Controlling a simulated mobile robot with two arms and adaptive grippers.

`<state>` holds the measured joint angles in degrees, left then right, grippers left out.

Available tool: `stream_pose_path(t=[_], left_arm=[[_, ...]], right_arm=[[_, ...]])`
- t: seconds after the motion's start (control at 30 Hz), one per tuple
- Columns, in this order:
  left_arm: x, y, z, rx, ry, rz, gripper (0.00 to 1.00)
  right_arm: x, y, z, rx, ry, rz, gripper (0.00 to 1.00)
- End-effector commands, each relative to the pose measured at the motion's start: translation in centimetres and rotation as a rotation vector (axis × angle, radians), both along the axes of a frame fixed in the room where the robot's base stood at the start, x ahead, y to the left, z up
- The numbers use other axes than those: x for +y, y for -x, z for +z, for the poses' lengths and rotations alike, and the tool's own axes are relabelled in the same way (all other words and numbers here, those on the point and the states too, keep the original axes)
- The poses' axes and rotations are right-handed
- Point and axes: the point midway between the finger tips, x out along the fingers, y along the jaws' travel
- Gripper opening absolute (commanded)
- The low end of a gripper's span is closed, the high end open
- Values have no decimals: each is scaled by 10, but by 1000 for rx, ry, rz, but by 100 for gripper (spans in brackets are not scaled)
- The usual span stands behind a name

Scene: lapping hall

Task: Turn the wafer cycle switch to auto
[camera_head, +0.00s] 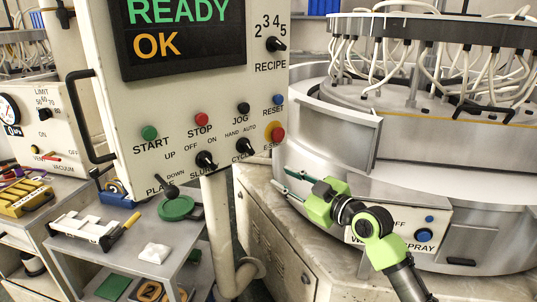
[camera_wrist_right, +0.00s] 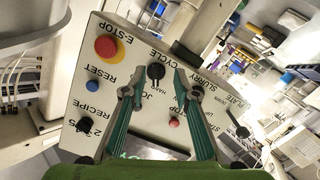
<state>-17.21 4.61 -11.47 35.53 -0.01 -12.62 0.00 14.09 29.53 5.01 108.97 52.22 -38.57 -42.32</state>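The cycle switch (camera_head: 242,146) is a black knob low on the white control panel, under the HAND and AUTO marks. It seems turned toward HAND, but it is too small to be sure. In the wrist view the cycle switch (camera_wrist_right: 155,72) lies between my two teal fingers as seen. My right gripper (camera_head: 287,181) is open and empty, to the right of the panel and below the E-stop. It also shows open in the wrist view (camera_wrist_right: 155,90). In the head view it is apart from the knob. My left gripper is not in view.
The E-stop (camera_head: 277,133) is right of the switch, the slurry switch (camera_head: 206,160) left of it, and the jog button (camera_head: 243,108) above. A grey polishing machine (camera_head: 460,200) stands on the right. A side table (camera_head: 110,250) with parts stands below left.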

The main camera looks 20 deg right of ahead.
Motion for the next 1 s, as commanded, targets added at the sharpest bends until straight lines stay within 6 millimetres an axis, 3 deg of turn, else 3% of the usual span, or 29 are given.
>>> stream_pose_path(t=[0.03, 0.07, 0.2, 0.37, 0.8, 1.0], left_arm=[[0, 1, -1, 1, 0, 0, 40], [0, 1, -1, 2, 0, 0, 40], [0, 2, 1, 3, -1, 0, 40], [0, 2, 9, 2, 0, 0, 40], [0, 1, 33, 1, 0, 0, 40], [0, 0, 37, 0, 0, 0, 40]], right_arm=[[6, 5, 22, -40, 17, 22, 28], [9, 8, 32, -56, 27, 33, 28], [17, 11, 52, -90, 43, 56, 28], [23, -7, 54, -90, 39, 55, 28], [56, -90, 53, -87, 37, 55, 28], [63, -109, 51, -88, 39, 54, 28]])
